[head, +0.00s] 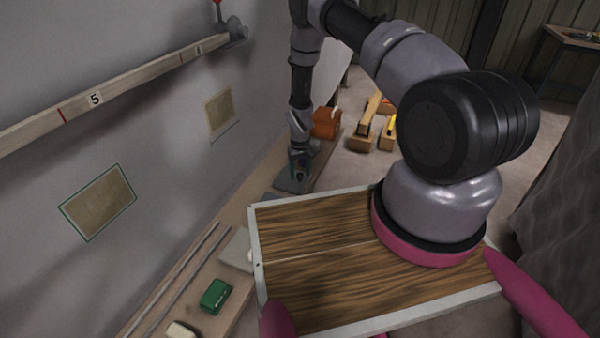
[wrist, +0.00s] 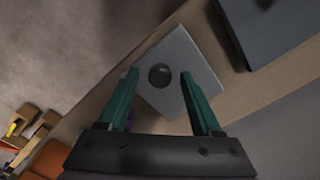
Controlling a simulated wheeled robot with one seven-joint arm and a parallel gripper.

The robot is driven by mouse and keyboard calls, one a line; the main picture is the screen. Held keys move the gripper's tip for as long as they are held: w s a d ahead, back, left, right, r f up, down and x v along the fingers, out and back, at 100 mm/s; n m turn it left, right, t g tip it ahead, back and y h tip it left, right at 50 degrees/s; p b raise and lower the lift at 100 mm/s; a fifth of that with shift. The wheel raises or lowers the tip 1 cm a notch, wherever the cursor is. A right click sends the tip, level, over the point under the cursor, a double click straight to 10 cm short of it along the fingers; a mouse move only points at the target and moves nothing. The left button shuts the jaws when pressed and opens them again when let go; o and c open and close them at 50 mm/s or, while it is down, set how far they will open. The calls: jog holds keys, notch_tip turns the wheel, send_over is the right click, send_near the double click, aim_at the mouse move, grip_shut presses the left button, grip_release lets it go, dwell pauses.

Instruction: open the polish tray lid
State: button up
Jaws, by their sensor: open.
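In the wrist view a light grey square lid (wrist: 182,58) with a round dark knob (wrist: 160,75) lies flat on the bench, apparently shut. My gripper (wrist: 158,76) is open, its two teal fingers apart, with the knob showing between their tips. I cannot tell whether the tips are down at knob height or still above it. Neither finger visibly touches the knob. In the head view my gripper (head: 299,168) is low over the grey tray (head: 290,186) by the wall; the knob is hidden there.
A dark blue-grey box (wrist: 270,32) lies beside the lid. An orange box (head: 326,122) stands beyond my gripper. Wooden blocks (head: 362,136) lie on the floor. A green block (head: 215,294) lies on the near bench. A wood-topped panel (head: 320,235) fills the foreground. The wall (head: 170,120) is close on the left.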

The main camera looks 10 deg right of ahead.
grip_shut()
dwell(1.4)
